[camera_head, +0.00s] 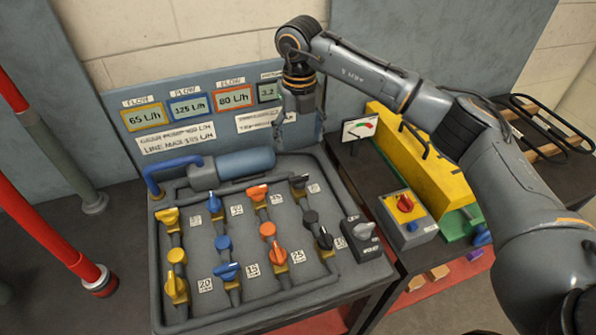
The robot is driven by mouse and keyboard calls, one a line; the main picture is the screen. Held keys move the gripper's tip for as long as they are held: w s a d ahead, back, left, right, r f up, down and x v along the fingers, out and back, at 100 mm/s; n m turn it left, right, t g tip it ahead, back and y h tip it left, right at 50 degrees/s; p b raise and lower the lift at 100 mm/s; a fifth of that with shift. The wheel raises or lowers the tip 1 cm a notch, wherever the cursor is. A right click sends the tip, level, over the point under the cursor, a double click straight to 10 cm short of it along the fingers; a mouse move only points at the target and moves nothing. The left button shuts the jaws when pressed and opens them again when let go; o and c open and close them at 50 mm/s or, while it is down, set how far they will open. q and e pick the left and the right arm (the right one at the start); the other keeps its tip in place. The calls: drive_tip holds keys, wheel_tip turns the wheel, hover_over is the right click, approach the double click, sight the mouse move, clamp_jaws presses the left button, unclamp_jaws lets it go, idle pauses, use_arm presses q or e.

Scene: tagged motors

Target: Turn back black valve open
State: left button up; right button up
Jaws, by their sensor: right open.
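The back black valve (298,184) is the rearmost fitting of the rightmost pipe column on the grey valve panel (345,287). It is small and dark, and its handle angle is hard to read. A black round knob (310,217) and a front black valve (325,239) sit in the same column. My right gripper (300,143) is open and empty, pointing down above and behind the back black valve, apart from it. The black flow display (268,92) reads about 3.2, partly hidden by my right arm. My left gripper is out of view.
Orange (257,193), blue (214,203) and yellow (169,218) valves stand in columns to the left. A blue cylinder (247,162) lies behind them. A grey switch box (361,236) is at the right, near a red-knobbed box (406,212) and a yellow toolbox (425,180).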

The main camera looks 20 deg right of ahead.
sight(299, 177)
wheel_tip(299, 177, down, 11)
drive_tip(key=p, duration=0.2)
drive_tip(key=shift+a+f+p, duration=0.1)
drive_tip(key=shift+f+p, duration=0.05)
drive_tip(key=shift+p, duration=0.15)
drive_tip(key=shift+f, duration=0.8)
drive_tip(key=shift+c, duration=0.4)
drive_tip(key=c, duration=1.1)
